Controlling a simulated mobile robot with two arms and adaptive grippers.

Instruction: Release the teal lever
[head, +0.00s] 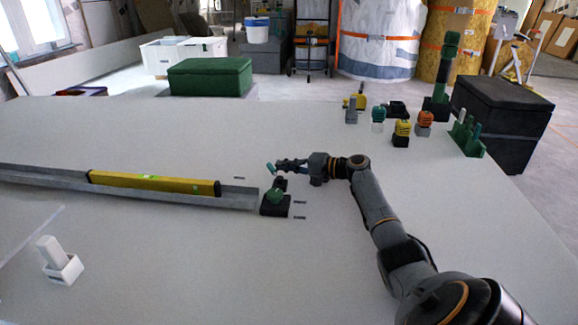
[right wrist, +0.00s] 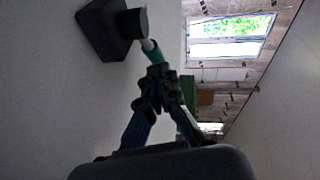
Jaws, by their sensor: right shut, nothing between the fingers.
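The teal lever (head: 271,168) points up from a dark base block (head: 272,208) at the right end of the metal rail. My right gripper (head: 286,166) comes in from the right at the lever's upper end. In the right wrist view the lever (right wrist: 150,47) and its dark base (right wrist: 103,28) show ahead of the fingertips. The right gripper (right wrist: 158,74) is shut with nothing held. Its tips are close to the lever's end; whether they touch it I cannot tell. My left gripper is not in view.
A yellow spirit level (head: 155,183) lies in the grey rail (head: 45,177) on the left. A white holder (head: 63,270) stands at the front left. Several coloured blocks and a black box (head: 500,112) stand at the back right. A green box (head: 210,76) is behind the panel.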

